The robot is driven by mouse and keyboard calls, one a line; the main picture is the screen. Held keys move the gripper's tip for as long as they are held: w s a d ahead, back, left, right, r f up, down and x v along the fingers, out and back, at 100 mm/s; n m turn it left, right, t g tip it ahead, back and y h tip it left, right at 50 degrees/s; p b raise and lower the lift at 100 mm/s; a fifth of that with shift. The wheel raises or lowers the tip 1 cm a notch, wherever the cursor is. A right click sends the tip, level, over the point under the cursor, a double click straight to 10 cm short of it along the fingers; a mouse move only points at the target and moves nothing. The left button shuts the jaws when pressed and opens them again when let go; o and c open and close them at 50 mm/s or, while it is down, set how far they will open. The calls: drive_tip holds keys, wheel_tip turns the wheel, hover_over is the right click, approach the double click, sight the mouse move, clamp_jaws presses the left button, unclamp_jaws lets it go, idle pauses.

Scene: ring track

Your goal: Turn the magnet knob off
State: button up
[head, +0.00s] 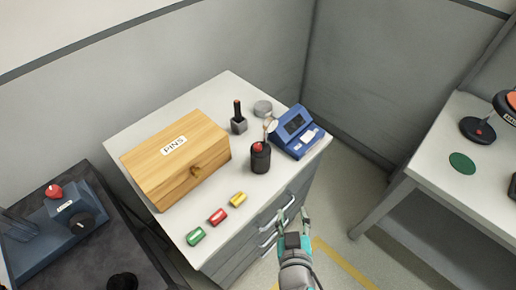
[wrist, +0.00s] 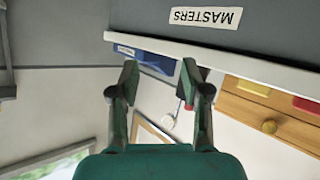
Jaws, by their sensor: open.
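No knob carries a readable magnet label. A dark blue block (head: 46,222) on the black table at left has a round black knob (head: 83,223), a red knob (head: 53,191) and a small unreadable label. On the white-topped cabinet stands a black cylinder with a red top (head: 259,158). My gripper (head: 293,222) is open and empty in front of the cabinet's right side, well apart from the blue block. The wrist view shows the two open fingers (wrist: 164,85) below an upside-down label reading MASTERS (wrist: 206,16).
The cabinet (head: 222,86) also bears a wooden PINS box (head: 160,165), a blue device with a display (head: 297,133), and green, red and yellow pieces (head: 217,216). A grey bench (head: 450,170) stands at right. Floor shows between cabinet and bench.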

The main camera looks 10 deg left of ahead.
drive_tip(key=w+a+r+m+h, duration=0.2)
drive_tip(key=w+a+r, duration=0.2)
drive_tip(key=a+r, duration=0.25)
drive_tip(key=m+h, duration=0.1)
drive_tip(key=m, duration=0.2)
approach(257, 148)
drive_tip(key=x, duration=0.9)
drive_tip(key=shift+s, duration=0.1)
clamp_jaws()
